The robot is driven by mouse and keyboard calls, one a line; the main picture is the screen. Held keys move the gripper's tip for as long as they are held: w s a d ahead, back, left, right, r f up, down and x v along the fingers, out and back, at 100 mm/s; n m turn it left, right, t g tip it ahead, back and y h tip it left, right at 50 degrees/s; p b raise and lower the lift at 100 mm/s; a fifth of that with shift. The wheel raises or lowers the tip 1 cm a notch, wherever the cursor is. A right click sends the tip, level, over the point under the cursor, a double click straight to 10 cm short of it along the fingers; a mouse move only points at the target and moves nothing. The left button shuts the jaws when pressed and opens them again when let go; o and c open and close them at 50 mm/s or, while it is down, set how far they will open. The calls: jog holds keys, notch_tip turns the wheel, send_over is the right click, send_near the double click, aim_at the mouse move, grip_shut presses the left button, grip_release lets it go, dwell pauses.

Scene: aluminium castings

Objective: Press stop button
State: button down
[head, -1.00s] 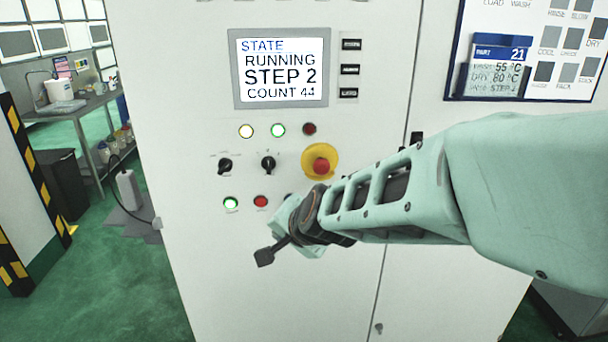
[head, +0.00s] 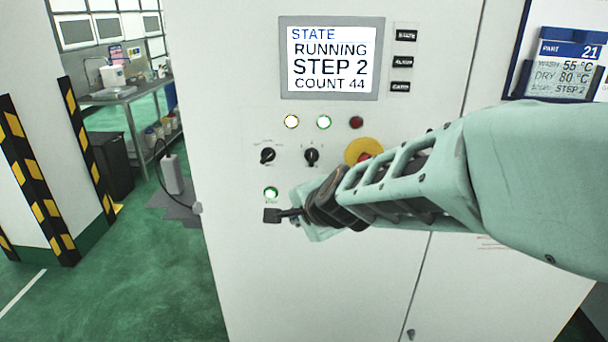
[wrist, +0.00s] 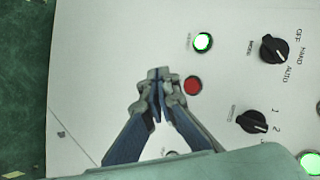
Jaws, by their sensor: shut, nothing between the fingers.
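The red stop button (wrist: 193,85) shows in the wrist view on the white panel, just right of my gripper's fingertips. In the head view my arm hides it. My gripper (wrist: 158,76) is shut and empty, its tips pointing at the panel beside the button. The tips do not cover the button in the wrist view; their distance from the panel I cannot tell. A lit green button (head: 271,193) is beside it, also in the wrist view (wrist: 203,42). The screen (head: 333,58) reads RUNNING, STEP 2, COUNT 44.
A red mushroom button on a yellow disc (head: 362,150) is partly covered by my arm. Two black rotary switches, one on the left (head: 267,155) and one on the right (head: 311,156), sit above the green button. A striped post (head: 40,190) stands left.

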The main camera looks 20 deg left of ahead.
jog(key=w+a+b, duration=0.1)
jog(key=w, duration=0.5)
jog(key=shift+f, duration=0.35)
jog(key=shift+w, duration=0.25)
dwell(0.9)
jog(key=shift+w+a, duration=0.15)
jog(key=shift+w, duration=0.15)
jog(key=shift+w+a, duration=0.1)
jog(key=shift+w, duration=0.35)
dwell(0.8)
jog(key=shift+s, duration=0.1)
jog(key=shift+s+d, duration=0.25)
jog(key=shift+s, duration=0.5)
jog(key=shift+s, duration=0.1)
jog(key=shift+s+d+p, duration=0.15)
jog(key=shift+s+d, duration=0.05)
jog(key=shift+s, duration=0.6)
jog(key=shift+s+d+p, duration=0.15)
jog(key=shift+s+d, duration=0.05)
jog(key=shift+s, duration=0.55)
jog(key=shift+s+d+p, duration=0.15)
jog(key=shift+s+d, duration=0.05)
jog(key=shift+s, duration=0.6)
